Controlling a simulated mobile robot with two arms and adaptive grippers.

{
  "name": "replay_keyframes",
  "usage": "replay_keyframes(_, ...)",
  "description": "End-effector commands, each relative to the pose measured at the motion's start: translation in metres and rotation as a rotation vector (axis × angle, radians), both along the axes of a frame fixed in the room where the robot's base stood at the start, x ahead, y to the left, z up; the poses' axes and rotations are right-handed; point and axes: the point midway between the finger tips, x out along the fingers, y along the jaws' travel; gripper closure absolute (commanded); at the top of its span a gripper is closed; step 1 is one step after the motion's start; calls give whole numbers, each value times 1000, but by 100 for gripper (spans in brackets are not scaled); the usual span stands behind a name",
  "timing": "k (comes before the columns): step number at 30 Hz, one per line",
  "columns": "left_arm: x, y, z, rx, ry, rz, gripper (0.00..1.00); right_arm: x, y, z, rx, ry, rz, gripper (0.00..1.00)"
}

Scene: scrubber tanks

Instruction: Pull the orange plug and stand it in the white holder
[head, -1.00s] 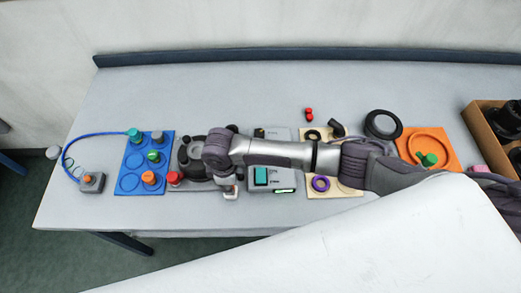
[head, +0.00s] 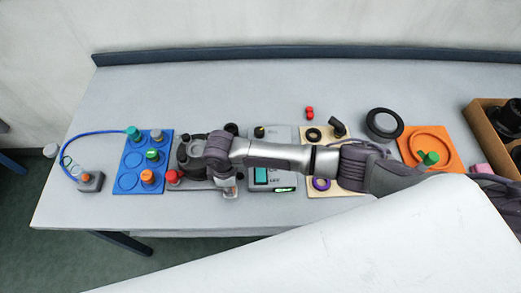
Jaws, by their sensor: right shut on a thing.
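An orange-topped plug (head: 147,177) sits on the near right part of the blue board (head: 128,184), left of my right gripper and apart from it. I cannot make out a white holder for certain; pale parts around the fingertips blend together. My left gripper is not in view.
Teal, grey and green plugs stand on the blue board. An orange board (head: 413,138) and brown box (head: 475,123) are far right. The back strip is clear.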

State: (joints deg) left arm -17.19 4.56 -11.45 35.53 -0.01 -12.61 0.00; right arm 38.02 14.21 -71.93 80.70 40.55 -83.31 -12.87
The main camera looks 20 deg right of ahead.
Motion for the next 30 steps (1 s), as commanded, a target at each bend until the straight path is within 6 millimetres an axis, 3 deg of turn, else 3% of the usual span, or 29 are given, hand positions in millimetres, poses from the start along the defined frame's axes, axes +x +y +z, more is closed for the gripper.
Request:
replay_keyframes(8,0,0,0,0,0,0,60,-1,0,-2,-1,1,0,100)
replay_keyframes(9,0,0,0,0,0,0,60,-1,0,-2,-1,1,0,70)
replay_keyframes(13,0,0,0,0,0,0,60,-1,0,-2,-1,1,-1,49)
replay_keyframes(20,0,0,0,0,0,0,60,0,0,-1,-1,0,-1,46)
replay_keyframes(25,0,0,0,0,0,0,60,0,0,-1,-1,0,-1,21)
replay_keyframes(30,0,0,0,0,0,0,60,0,0,-1,-1,0,-1,21)
